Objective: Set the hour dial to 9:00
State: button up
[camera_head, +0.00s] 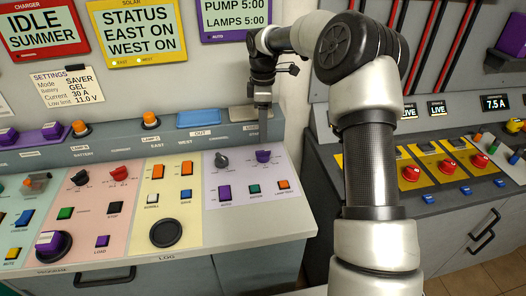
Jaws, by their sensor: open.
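A lilac panel section (240,191) on the left console carries a dark knob (221,160) and a purple knob (263,156). Their labels are too small to read, so I cannot tell which is the hour dial. The purple display (236,17) above reads PUMP 5:00 and LAMPS 5:00, with AUTO below. My gripper (263,134) points down just above and behind the purple knob. It is open and holds nothing that I can see. Whether it touches the knob cannot be told.
Below the knobs sit a purple button (224,193), a green button (254,188) and an orange button (283,184). A cream section (172,200) with orange switches lies to the left. A right console (440,163) with red knobs stands beyond my arm.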

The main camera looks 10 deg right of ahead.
aim_at(263, 151)
notch_tip(263, 151, down, 11)
jog(key=shift+r, duration=0.2)
jog(key=c, duration=1)
jog(key=shift+c, duration=0.2)
